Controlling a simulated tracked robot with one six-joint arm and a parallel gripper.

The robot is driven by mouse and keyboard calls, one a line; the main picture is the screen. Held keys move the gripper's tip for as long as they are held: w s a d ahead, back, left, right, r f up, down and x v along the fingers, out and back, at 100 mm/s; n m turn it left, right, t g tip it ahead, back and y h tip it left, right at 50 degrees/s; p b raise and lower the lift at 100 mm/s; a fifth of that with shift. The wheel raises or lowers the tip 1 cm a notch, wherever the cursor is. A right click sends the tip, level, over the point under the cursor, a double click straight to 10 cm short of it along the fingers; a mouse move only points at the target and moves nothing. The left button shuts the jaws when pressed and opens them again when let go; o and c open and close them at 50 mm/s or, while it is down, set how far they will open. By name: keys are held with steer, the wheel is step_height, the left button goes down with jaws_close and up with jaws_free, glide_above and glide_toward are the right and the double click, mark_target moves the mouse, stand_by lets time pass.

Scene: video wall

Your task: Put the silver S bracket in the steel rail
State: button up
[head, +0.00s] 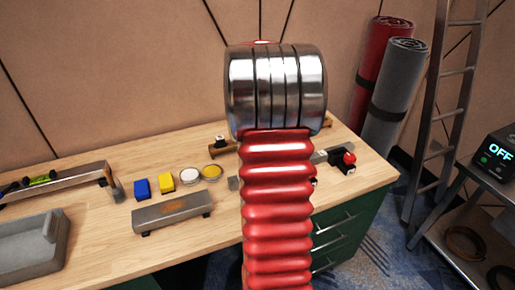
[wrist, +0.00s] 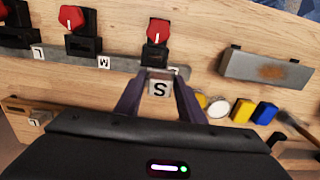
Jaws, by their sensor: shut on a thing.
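In the wrist view my gripper (wrist: 160,92) is shut on a small silver piece marked S, the silver S bracket (wrist: 160,88). The bracket is held between the fingertips, in front of the steel rail (wrist: 120,63). The rail is a long grey bar with black clamps topped by red knobs; the nearest clamp (wrist: 155,50) is just beyond my fingertips. Whether the bracket touches the rail I cannot tell. In the head view my arm hides the gripper and most of the rail (head: 320,157).
A grey rust-marked block (head: 172,212), blue block (head: 142,188), yellow block (head: 166,183) and two round tins (head: 190,176) lie left of my arm. A wooden rack (head: 222,151) stands behind. A grey tray (head: 30,245) is at the left. Bare wood shows between them.

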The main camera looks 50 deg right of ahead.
steer(key=shift+s+d, duration=0.55)
steer(key=shift+s, duration=0.05)
steer(key=shift+f, duration=0.1)
steer(key=shift+f, duration=2.25)
steer(key=shift+a+f, duration=0.1)
steer(key=shift+f, duration=2.55)
stand_by(0.9)
steer(key=o, duration=1.3)
steer(key=shift+o, duration=0.3)
steer(key=o, duration=0.4)
